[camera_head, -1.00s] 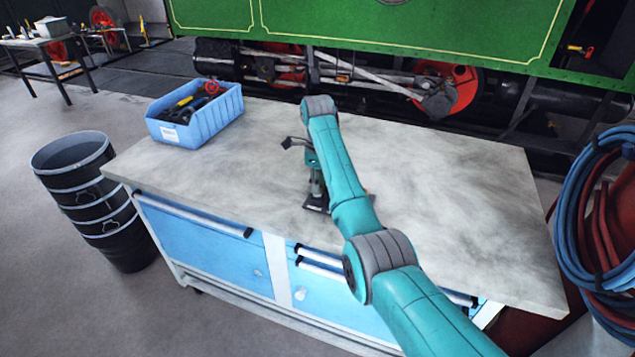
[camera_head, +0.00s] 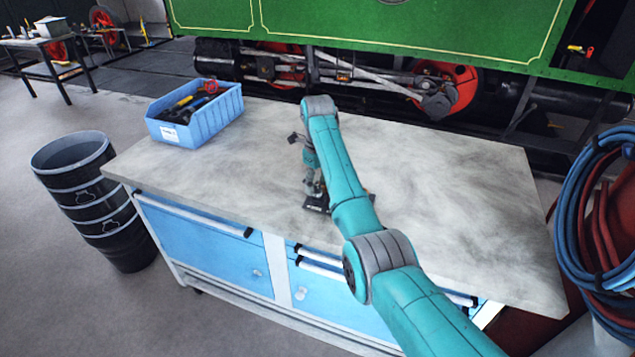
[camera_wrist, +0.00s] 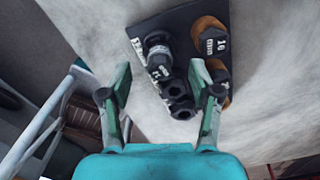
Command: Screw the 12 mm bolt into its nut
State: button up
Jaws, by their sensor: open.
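A dark plate (camera_wrist: 182,20) on the bench carries several dark bolts or nuts. It also shows in the head view (camera_head: 316,208), mostly behind my arm. In the wrist view, a bolt-like piece with a pale metal ring (camera_wrist: 157,45) stands on the plate's left, beside a white label I cannot read surely. Dark hex pieces (camera_wrist: 178,96) cluster just below it. I cannot tell surely which is the 12 mm bolt and which its nut. My gripper (camera_wrist: 160,85) is open, its fingers on either side of this cluster, with nothing visibly gripped.
A dark piece marked 16 (camera_wrist: 212,42) sits on an orange-brown round base at the plate's right, close to the right finger.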

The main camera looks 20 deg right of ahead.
jog(key=shift+r, duration=0.1)
jog(key=shift+r, duration=2.45)
